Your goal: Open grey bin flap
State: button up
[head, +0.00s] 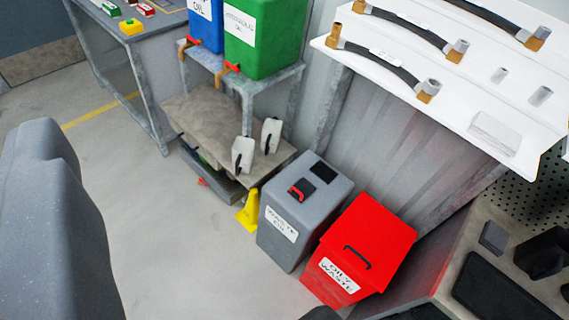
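The grey bin (290,225) with a "WASTE OIL" label stands on the floor just right of the middle of the head view. On its top a dark flap (302,190) with a red handle (297,193) lies near the front. Behind it is a dark square patch (323,172); I cannot tell whether it is a hole or a plate. Dark shapes at the bottom edge may be tips of my gripper, but they are mostly cut off. Nothing touches the bin's top.
A red "OILY WASTE" bin (372,238) stands close against the grey bin's right. A yellow funnel-like object (249,211) is at its left. A low shelf (215,122) with white jugs is behind. A white hose board (440,90) overhangs at upper right.

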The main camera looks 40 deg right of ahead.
aim_at(301, 190)
jog(key=z, duration=0.3)
jog(key=i, duration=1.05)
jog(key=z, duration=0.5)
